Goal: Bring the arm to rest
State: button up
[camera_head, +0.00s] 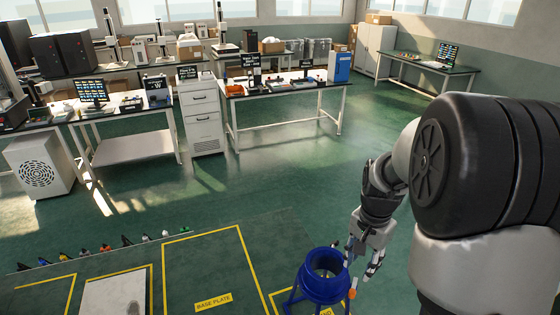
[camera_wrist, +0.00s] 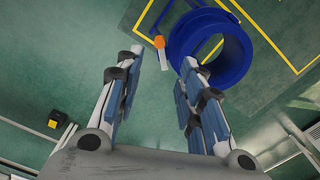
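My gripper (camera_head: 364,258) is at the lower right of the head view, beside a blue ring-shaped stand (camera_head: 304,281) on legs. In the wrist view my gripper (camera_wrist: 163,62) has its two fingers spread wide with nothing between them. The blue stand (camera_wrist: 236,72) shows beyond the right fingertip in that view; whether they touch cannot be told. An orange knob (camera_wrist: 159,42) sits at the stand's side. My arm reaches down from the right side of the head view.
A dark platform with yellow outlines and a "BASE PLATE" label (camera_head: 213,302) lies at the front. Small coloured items (camera_head: 105,247) line its far edge. Workbenches (camera_head: 285,96) and a white drawer cabinet (camera_head: 202,118) stand further back. The green floor (camera_head: 265,185) between is clear.

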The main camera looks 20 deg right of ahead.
jog(key=s+a+r+n+t+b, duration=0.1)
jog(key=s+a+r+n+b, duration=0.2)
jog(key=a, duration=0.3)
jog(key=s+a+r+n+t+b, duration=0.1)
jog(key=s+a+r+n+b, duration=0.15)
jog(key=a, duration=0.25)
jog(key=s+a+f+n+t+b, duration=0.2)
jog(key=s+a+n+b, duration=0.3)
jog(key=s+a+n, duration=0.2)
jog(key=shift+s+a+t, duration=0.3)
jog(key=shift+s, duration=0.95)
